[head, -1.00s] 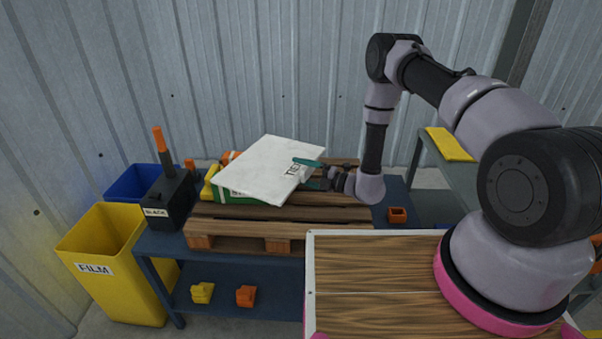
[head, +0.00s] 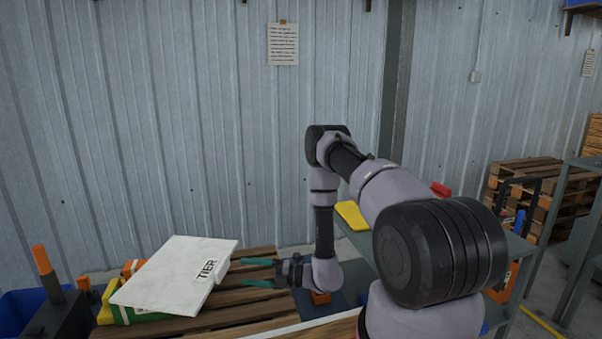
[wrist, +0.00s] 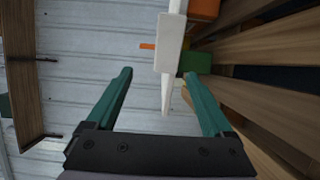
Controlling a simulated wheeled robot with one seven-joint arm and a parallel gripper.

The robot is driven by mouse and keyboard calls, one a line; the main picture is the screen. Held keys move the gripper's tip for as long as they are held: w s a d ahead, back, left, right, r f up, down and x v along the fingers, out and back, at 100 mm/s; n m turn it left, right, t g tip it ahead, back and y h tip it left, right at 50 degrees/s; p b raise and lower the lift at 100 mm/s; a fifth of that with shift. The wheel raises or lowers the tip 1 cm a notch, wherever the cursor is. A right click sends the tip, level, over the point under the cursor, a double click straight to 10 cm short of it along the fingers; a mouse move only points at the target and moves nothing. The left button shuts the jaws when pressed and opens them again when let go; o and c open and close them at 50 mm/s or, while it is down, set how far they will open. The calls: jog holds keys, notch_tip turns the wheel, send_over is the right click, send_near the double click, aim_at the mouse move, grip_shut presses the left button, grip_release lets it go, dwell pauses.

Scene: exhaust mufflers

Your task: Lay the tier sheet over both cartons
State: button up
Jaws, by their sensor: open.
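The tier sheet (head: 165,277) is a white panel with a TIER label and a raised tab on its right edge. It lies slightly tilted over a green carton (head: 150,318), which shows only at the front edge. An orange and white shape (head: 132,267) shows behind the sheet; I cannot tell if it is the other carton. My gripper (head: 243,272) is open and empty, its green fingers just right of the tab. In the wrist view the sheet (wrist: 174,75) is an edge-on white strip, seen between the fingers (wrist: 158,73). Green (wrist: 197,62) and orange (wrist: 205,8) surfaces show beside it.
A wooden pallet (head: 215,315) lies under the cartons. A black box with an orange-topped post (head: 45,275) stands at the left, near a blue bin (head: 15,305). A grey shelf with a yellow item (head: 352,215) stands right, behind my arm. Wall is close behind.

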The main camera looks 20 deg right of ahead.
jog(key=s+r+n+g+h, duration=0.1)
jog(key=s+r+n+g, duration=0.15)
jog(key=r+n, duration=0.5)
jog(key=s+r+n+g+h, duration=0.1)
jog(key=r+n+g, duration=0.35)
jog(key=r, duration=0.65)
jog(key=s+r+n+g+h, duration=0.1)
jog(key=s+r+n+g, duration=0.15)
jog(key=r+n, duration=0.55)
jog(key=s+d+r+n+t+h, duration=0.5)
jog(key=s+d+r+n, duration=0.2)
jog(key=r, duration=0.4)
jog(key=s+d+r+n+t+h, duration=0.4)
jog(key=s+d+r+n+h, duration=0.2)
jog(key=s+d+r+n, duration=0.2)
notch_tip(320, 180, up, 3)
jog(key=shift+s+d+f+n+t+h, duration=0.15)
jog(key=shift+s+d+n+t+h, duration=0.2)
jog(key=shift+n, duration=0.35)
